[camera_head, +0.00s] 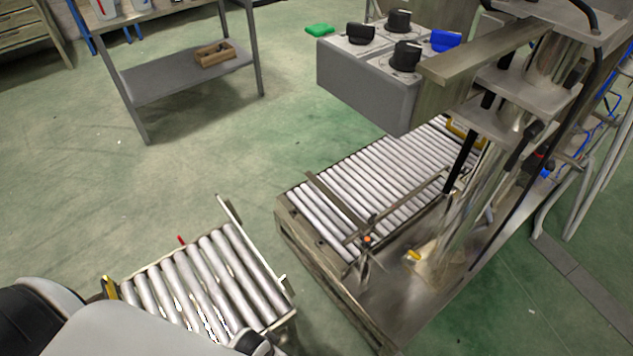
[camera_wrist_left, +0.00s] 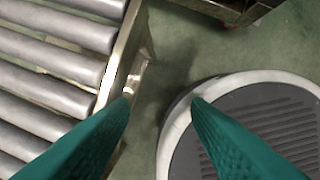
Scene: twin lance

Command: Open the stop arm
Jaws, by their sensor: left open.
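My left gripper (camera_wrist_left: 161,100) shows in the left wrist view as two teal fingers, open with nothing between the tips. Its left fingertip is beside the metal side rail (camera_wrist_left: 121,58) of a roller conveyor, near a small pale bracket (camera_wrist_left: 133,80); I cannot tell if they touch. In the head view, a thin dark bar (camera_head: 338,194) lies across the near rollers of the larger conveyor (camera_head: 385,172), beside a post with an orange tip (camera_head: 367,239). I cannot tell whether this bar is the stop arm. My right gripper is not in view.
A short roller section (camera_head: 205,275) stands at lower left, apart from the larger conveyor by a floor gap. A grey control box (camera_head: 365,90) with black knobs overhangs the larger conveyor. A metal shelf (camera_head: 180,80) stands behind. The green floor (camera_head: 80,190) at left is clear.

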